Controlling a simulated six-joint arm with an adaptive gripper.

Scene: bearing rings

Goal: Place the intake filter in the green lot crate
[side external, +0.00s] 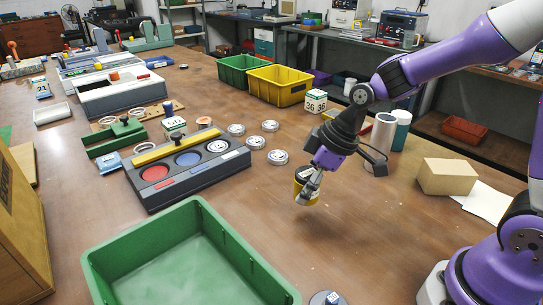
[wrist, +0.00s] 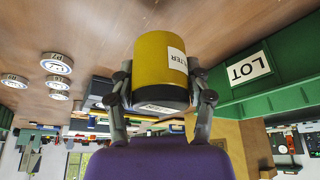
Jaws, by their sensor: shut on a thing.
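The intake filter is a yellow cylinder (side external: 304,193) with a dark band and a white label; in the wrist view (wrist: 164,55) part of the word FILTER reads on it. My gripper (side external: 309,186) is shut on it, with one finger on each side in the wrist view (wrist: 161,98). It is held above the bare table, to the right of the large green crate (side external: 250,247) in the side view. That crate's inside looks empty where visible; its near part is cut off. In the wrist view a green crate wall with a LOT label (wrist: 248,69) shows at the right.
A dark tray with red, blue and white round wells (side external: 188,170) lies behind the green crate. Several bearing rings (side external: 277,157) lie beside it. Yellow (side external: 279,85) and green (side external: 243,72) bins stand at the back. A cardboard box (side external: 447,177) is at the right.

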